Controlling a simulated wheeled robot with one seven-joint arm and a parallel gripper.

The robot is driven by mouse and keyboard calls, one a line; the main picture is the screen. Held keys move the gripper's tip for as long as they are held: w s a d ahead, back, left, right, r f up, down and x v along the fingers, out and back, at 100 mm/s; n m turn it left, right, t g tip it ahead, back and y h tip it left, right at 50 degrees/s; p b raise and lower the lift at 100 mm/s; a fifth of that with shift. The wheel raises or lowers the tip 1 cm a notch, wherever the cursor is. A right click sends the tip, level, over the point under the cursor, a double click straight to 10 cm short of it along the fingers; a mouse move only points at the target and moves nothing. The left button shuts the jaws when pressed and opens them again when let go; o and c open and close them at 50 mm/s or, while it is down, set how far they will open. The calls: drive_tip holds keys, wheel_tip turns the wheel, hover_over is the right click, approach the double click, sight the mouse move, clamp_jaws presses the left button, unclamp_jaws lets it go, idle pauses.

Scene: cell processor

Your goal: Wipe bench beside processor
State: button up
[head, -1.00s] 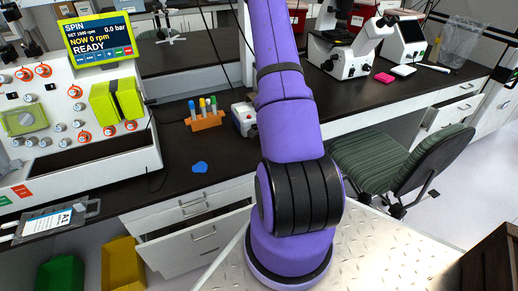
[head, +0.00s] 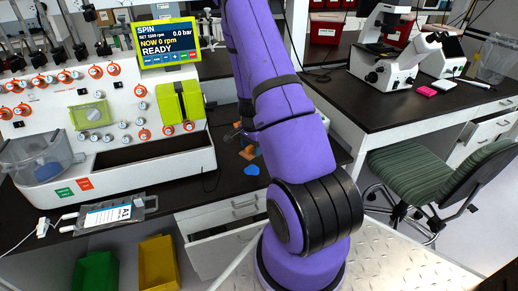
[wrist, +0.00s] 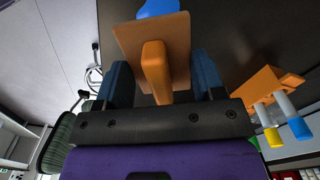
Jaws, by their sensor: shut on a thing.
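My gripper (wrist: 158,90) is shut on the orange handle of a wiper (wrist: 156,68), which has a flat, tan-orange plate. The dark blue fingers stand on both sides of the handle. A blue patch (wrist: 162,8) on the dark bench shows just beyond the plate at the top of the wrist view, partly hidden by it. In the head view the blue patch (head: 252,170) lies on the bench right of the processor (head: 110,150), near a small orange shape. My arm hides most of the gripper there. I cannot tell whether the plate touches the bench.
An orange rack (wrist: 262,84) with several capped tubes stands right of my gripper in the wrist view. A microscope (head: 395,60) stands on the bench behind. A green striped chair (head: 410,170) is at the right. A bag labelled A1 (head: 108,214) lies at the front left.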

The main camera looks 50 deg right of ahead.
drive_tip(key=shift+a+f, duration=0.1)
drive_tip(key=shift+f, duration=2.85)
drive_tip(key=shift+w+r, duration=0.1)
